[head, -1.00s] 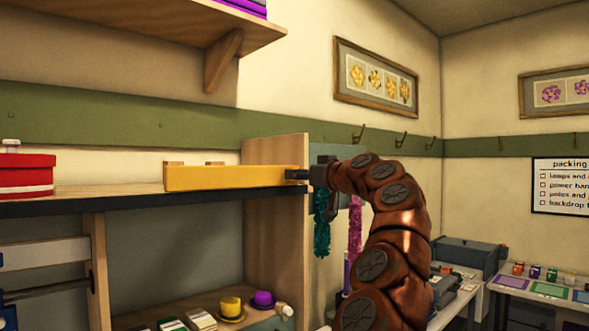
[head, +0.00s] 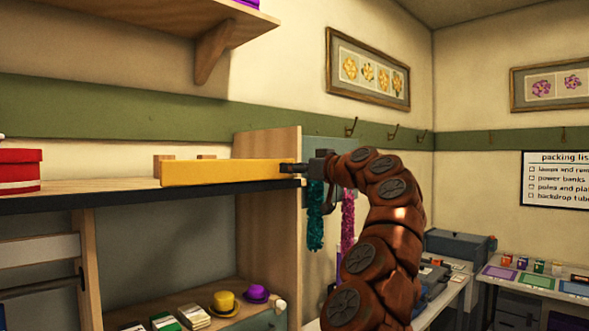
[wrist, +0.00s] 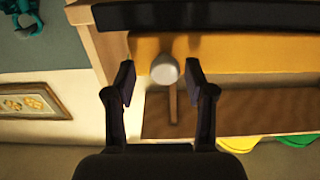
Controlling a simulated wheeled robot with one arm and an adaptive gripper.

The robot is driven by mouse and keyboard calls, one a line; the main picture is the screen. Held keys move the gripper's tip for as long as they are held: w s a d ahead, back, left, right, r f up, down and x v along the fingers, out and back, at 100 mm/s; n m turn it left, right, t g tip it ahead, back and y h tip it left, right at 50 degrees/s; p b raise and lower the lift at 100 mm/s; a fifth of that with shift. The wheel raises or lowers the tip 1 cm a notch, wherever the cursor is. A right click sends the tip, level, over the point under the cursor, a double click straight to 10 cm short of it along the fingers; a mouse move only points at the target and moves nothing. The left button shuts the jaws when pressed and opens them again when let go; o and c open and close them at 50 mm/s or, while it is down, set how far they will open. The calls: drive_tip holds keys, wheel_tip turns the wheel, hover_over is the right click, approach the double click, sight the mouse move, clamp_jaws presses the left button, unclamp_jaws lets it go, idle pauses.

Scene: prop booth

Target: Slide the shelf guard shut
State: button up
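The shelf guard is a long yellow panel (head: 225,172) standing along the front edge of the dark-edged shelf (head: 130,198). Its right end is near the wooden side panel (head: 275,145), partly hidden by my gripper. My gripper (head: 290,168) is at that right end. In the wrist view the yellow guard (wrist: 250,52) carries a round white knob (wrist: 165,68). My gripper's fingers (wrist: 160,80) stand apart on either side of the knob, closer to it on the right. Contact cannot be made out.
Wooden blocks (head: 163,164) show behind the guard. A red box (head: 18,172) stands on the shelf at the left, with bare shelf between. Teal and pink boas (head: 315,222) hang right of the side panel. Hats (head: 224,301) lie on the lower shelf.

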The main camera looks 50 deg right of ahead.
idle(0.3)
drive_tip(key=s+a, duration=0.1)
drive_tip(key=s, duration=1)
drive_tip(key=shift+s, duration=0.4)
drive_tip(key=shift+a, duration=0.1)
idle(0.4)
